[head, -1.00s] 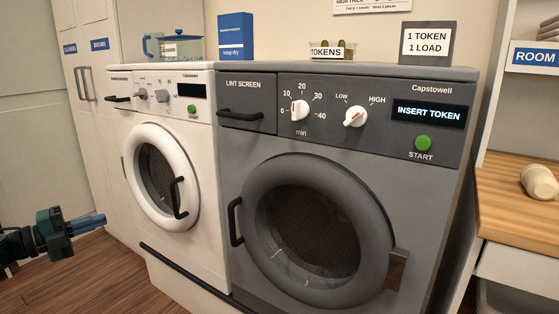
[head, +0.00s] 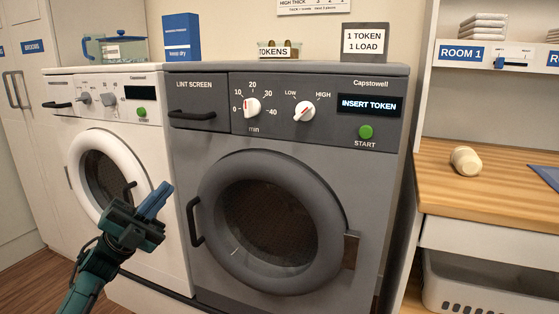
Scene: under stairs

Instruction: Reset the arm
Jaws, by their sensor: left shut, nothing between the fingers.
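My left gripper (head: 155,202) comes in from the lower left, its blue fingers together and empty. It shows in front of the right side of the white machine (head: 110,170), overlapping its round door, and points up and right. The grey dryer (head: 381,205) stands right of it, its round door (head: 270,222) shut. The dryer's display (head: 369,104) reads INSERT TOKEN. My right gripper does not show.
A tokens box (head: 279,51), a sign (head: 365,43) and a blue box (head: 181,37) stand on the machines.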

